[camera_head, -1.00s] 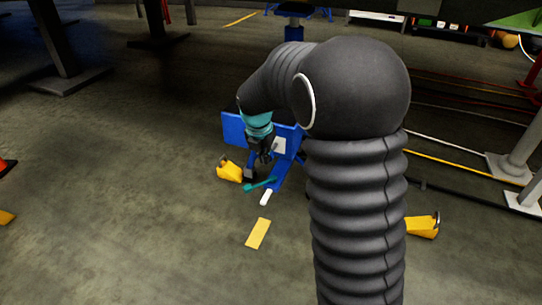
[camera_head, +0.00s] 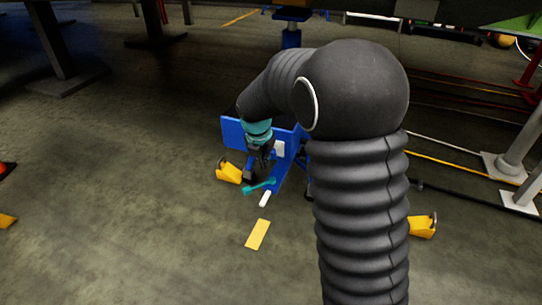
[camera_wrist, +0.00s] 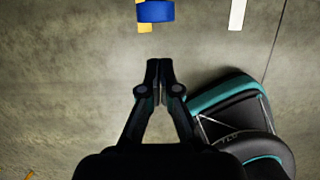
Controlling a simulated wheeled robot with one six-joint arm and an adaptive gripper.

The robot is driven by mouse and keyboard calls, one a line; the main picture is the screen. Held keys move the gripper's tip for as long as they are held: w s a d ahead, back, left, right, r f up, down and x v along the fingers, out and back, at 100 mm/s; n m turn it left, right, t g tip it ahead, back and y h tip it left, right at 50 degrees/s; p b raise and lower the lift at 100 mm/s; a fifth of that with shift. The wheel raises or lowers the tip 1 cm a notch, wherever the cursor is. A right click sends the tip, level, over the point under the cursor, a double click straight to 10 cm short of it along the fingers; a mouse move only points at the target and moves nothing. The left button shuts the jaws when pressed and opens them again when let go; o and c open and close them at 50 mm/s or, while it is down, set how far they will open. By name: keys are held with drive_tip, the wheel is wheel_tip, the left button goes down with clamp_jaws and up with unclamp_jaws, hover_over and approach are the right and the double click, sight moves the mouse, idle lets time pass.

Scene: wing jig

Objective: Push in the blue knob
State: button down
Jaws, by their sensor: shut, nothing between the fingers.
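A short, rounded blue piece (camera_wrist: 155,11) shows at the top edge of the wrist view, and looks like the blue knob. A yellow patch shows behind it. My gripper (camera_wrist: 160,65) is shut and empty. In that picture its tips are below the blue piece, with a visible gap. In the head view my gripper (camera_head: 262,162) points down in front of the blue jig stand (camera_head: 232,132). I cannot make out the knob there.
Yellow feet (camera_head: 229,172) (camera_head: 422,226) are at either side. White (camera_head: 265,199) and yellow (camera_head: 258,234) strips are on the floor in front. Rails and posts are at the right. The floor at left is mostly clear.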

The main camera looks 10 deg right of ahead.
drive_tip(key=a+p+v, duration=0.1)
drive_tip(key=v, duration=0.9)
drive_tip(key=s+d+r+m+t, duration=0.1)
drive_tip(key=s+d+m, duration=0.3)
drive_tip(key=s+m, duration=1)
drive_tip(key=s+d+r+m+t+y, duration=0.1)
drive_tip(key=s+d+r+m, duration=0.3)
drive_tip(key=s+m, duration=1.1)
drive_tip(key=shift+s+d+r+m+t+p, duration=0.2)
drive_tip(key=shift+s+m+t+p, duration=0.1)
drive_tip(key=shift+t, duration=0.3)
